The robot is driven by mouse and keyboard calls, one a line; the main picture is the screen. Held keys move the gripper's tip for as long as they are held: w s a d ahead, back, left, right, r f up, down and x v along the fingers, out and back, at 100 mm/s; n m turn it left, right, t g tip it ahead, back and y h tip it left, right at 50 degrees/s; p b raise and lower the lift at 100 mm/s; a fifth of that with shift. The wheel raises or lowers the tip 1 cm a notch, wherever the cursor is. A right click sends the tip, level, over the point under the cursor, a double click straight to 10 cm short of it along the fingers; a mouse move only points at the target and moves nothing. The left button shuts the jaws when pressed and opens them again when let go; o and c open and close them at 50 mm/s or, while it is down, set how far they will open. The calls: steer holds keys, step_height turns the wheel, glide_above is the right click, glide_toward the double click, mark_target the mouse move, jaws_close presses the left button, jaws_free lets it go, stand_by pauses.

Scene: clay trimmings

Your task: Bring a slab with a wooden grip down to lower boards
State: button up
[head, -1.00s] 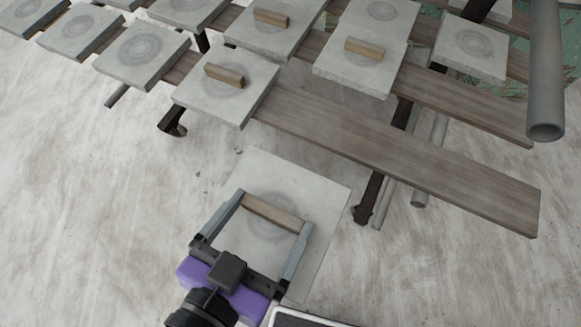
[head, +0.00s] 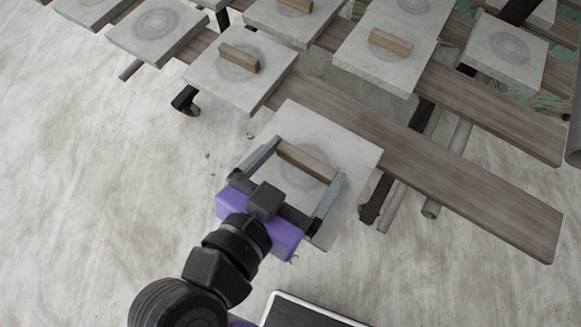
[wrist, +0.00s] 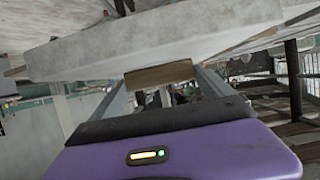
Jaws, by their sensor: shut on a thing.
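My gripper (head: 307,163) is shut on the wooden grip (head: 300,158) of a square grey slab (head: 335,130). One finger is at each end of the grip. The slab hangs flat in the head view, beside the near plank (head: 480,198), and overlaps part of it in the picture. In the wrist view the slab (wrist: 160,38) fills the upper part, with the grip (wrist: 158,75) between the fingers. Other slabs with wooden grips stand on the boards: a near one (head: 215,80), one to the right (head: 375,70) and one behind (head: 270,20).
The right part of the near plank is bare. A farther plank (head: 495,108) has a bare stretch too. Slabs without grips lie at the upper left (head: 150,45) and right (head: 490,65). Dark supports (head: 372,200) and grey pipes (head: 400,195) are under the planks. The pale floor is clear at left.

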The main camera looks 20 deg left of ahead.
steer(key=shift+r+b+x, duration=0.15)
steer(key=shift+b+x, duration=0.8)
steer(key=shift+x, duration=1.8)
steer(key=shift+r+b+x, duration=0.15)
steer(key=shift+b+x, duration=0.8)
steer(key=shift+x, duration=1.8)
steer(key=shift+r+b+x, duration=0.15)
steer(key=shift+b+x, duration=0.8)
steer(key=shift+x, duration=1.8)
steer(key=shift+w+f, duration=0.2)
steer(key=shift+f, duration=0.2)
